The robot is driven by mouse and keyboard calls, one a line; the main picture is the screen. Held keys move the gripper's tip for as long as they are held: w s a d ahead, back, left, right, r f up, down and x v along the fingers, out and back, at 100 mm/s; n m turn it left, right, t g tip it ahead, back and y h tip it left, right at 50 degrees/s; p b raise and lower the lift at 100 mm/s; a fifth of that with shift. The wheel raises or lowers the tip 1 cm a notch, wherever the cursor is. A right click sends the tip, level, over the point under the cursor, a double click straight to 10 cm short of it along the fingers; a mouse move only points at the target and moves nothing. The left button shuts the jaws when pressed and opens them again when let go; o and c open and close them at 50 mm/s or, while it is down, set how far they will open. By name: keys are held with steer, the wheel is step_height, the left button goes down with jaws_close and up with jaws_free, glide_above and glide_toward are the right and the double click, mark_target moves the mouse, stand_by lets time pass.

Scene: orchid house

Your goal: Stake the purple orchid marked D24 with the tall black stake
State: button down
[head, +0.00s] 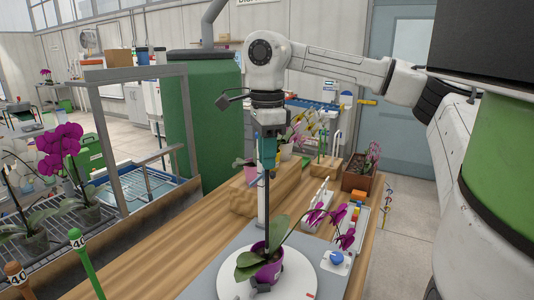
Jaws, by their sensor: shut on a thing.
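My gripper (266,165) points down above the potting bench and is shut on a tall black stake (267,210). The stake hangs upright, its lower end at the purple pot (266,270); I cannot tell whether it is in the pot's medium or just in front or behind. The pot holds an orchid with broad green leaves (250,258) and a stem leaning right, with purple flowers (346,240) low at its end. The pot stands on a white round plate (233,284). No D24 mark is readable.
Wooden blocks (235,200) stand behind the plate. A white tray (317,215), small coloured items (355,212) and a blue-topped item (337,258) lie right of it. A brown planter (358,175) stands at the back. Other orchids (62,150) stand left; bare bench wood (150,260) lies front left.

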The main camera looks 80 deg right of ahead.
steer(key=shift+f, duration=0.15)
steer(key=c, duration=1)
jaws_free()
steer(key=shift+c, duration=0.2)
step_height(320, 180, up, 11)
steer(key=shift+f+b, duration=0.1)
steer(key=shift+b, duration=0.3)
